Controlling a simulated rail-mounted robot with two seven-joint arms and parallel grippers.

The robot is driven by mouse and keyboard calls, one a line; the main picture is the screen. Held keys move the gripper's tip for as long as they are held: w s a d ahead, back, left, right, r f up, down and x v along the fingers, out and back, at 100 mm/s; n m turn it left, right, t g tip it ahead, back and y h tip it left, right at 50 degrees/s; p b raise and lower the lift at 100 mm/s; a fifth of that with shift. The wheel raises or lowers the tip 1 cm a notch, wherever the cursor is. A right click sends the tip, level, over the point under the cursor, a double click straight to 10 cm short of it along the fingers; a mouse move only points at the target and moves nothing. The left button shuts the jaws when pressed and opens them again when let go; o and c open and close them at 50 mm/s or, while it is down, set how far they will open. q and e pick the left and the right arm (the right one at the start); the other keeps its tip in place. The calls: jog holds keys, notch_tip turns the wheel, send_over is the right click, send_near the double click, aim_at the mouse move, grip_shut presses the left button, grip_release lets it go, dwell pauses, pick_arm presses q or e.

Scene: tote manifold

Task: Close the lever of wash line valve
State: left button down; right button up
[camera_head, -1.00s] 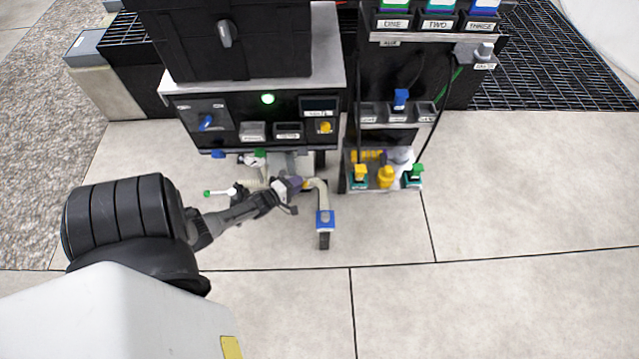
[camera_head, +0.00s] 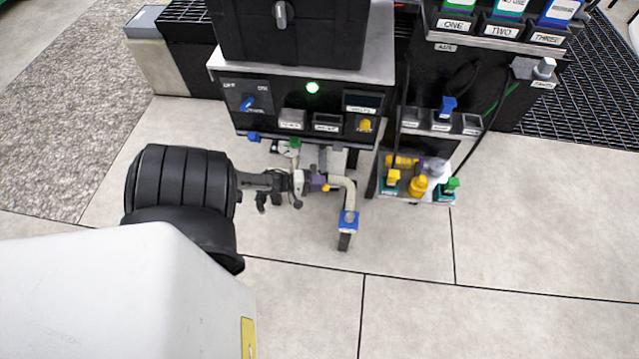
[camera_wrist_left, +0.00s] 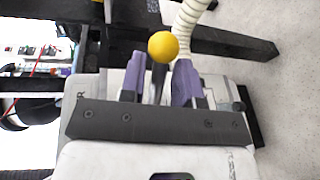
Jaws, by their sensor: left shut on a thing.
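My left gripper (camera_head: 318,183) reaches in low under the front of the black cabinet, beside the pale bent hose. In the left wrist view its two purple fingers (camera_wrist_left: 160,78) stand on either side of a dark lever stem topped by a round yellow knob (camera_wrist_left: 163,45). The gripper is shut on this yellow-knobbed lever. In the head view only a small yellow spot of the knob (camera_head: 326,188) shows at the fingertips. The valve body is mostly hidden by the gripper, and I cannot read a label on it. My right gripper is in neither view.
The pale hose (camera_head: 347,187) bends down to a blue-topped foot (camera_head: 348,221) just right of the gripper. The black cabinet (camera_head: 270,118) overhangs behind. A unit with yellow and green fittings (camera_head: 417,186) stands to the right. The tiled floor in front is clear.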

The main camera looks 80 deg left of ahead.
pick_arm(q)
jog(key=c, duration=1.1)
grip_release()
jog(key=s+r+p, duration=0.2)
jog(key=s+p, duration=0.1)
jog(key=s, duration=1)
jog(key=shift+s+a+r, duration=0.25)
jog(key=shift+s+a, duration=0.05)
